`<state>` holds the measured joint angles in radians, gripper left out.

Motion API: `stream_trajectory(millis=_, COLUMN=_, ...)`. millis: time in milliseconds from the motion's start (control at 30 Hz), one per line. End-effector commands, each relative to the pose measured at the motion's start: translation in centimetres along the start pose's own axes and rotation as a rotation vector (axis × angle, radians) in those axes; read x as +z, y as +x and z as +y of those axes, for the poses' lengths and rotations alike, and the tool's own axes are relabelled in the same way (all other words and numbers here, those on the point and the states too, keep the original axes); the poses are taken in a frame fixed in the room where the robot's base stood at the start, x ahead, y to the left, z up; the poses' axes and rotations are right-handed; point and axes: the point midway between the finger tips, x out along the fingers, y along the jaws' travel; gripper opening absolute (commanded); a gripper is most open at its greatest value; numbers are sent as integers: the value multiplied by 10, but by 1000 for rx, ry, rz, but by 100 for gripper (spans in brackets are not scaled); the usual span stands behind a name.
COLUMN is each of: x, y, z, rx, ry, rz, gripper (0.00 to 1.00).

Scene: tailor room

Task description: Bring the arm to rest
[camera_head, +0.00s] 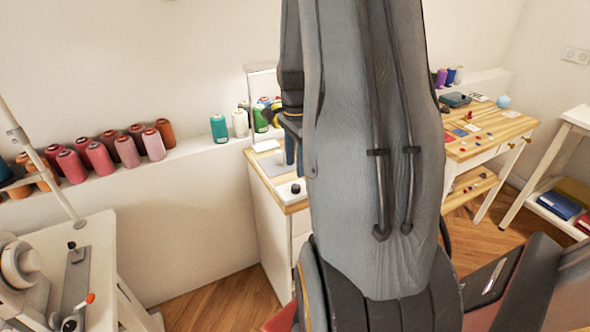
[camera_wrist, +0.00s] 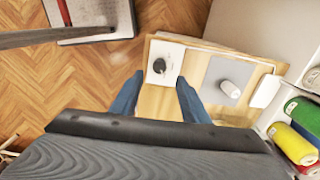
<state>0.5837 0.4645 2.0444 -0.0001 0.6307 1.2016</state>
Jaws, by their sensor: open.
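My gripper (camera_wrist: 158,92) shows in the wrist view as two blue fingers held apart, with nothing between them. It hangs over the small wood-topped cabinet (camera_wrist: 156,105). In the head view its blue fingers (camera_head: 289,152) show just left of my large grey arm, which fills the middle of the picture and hides part of the cabinet. A white device with a black knob (camera_wrist: 170,58) lies on the cabinet top beyond the fingertips. I cannot tell the exact height of the fingers above the top.
A grey pad (camera_wrist: 213,72) with a white mouse (camera_wrist: 230,88) lies beside the device. Thread spools (camera_wrist: 292,140) stand close at the right. Pink spools (camera_head: 100,158) line the wall ledge. A sewing machine table (camera_head: 95,260) is at left, a wooden worktable (camera_head: 500,140) at right.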

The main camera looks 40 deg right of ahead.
Motion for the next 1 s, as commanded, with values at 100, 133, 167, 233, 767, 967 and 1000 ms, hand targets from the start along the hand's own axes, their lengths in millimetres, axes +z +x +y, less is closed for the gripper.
stream_trajectory(millis=100, x=0, y=-1, z=0, rx=0, ry=0, rz=0, gripper=42)
stream_trajectory(millis=133, x=0, y=-1, z=0, rx=0, ry=0, rz=0, gripper=42)
stream_trajectory(millis=167, x=0, y=-1, z=0, rx=0, ry=0, rz=0, gripper=42)
stream_trajectory(millis=233, x=0, y=-1, z=0, rx=0, ry=0, rz=0, gripper=42)
stream_trajectory(millis=767, x=59, y=-14, z=10, rx=-17, ry=-304, rz=7, gripper=42)
stream_trajectory(millis=967, x=165, y=-33, z=57, rx=-54, ry=-961, rz=30, gripper=42)
stream_trajectory(millis=1000, x=183, y=-36, z=70, rx=-61, ry=-1092, rz=35, gripper=42)
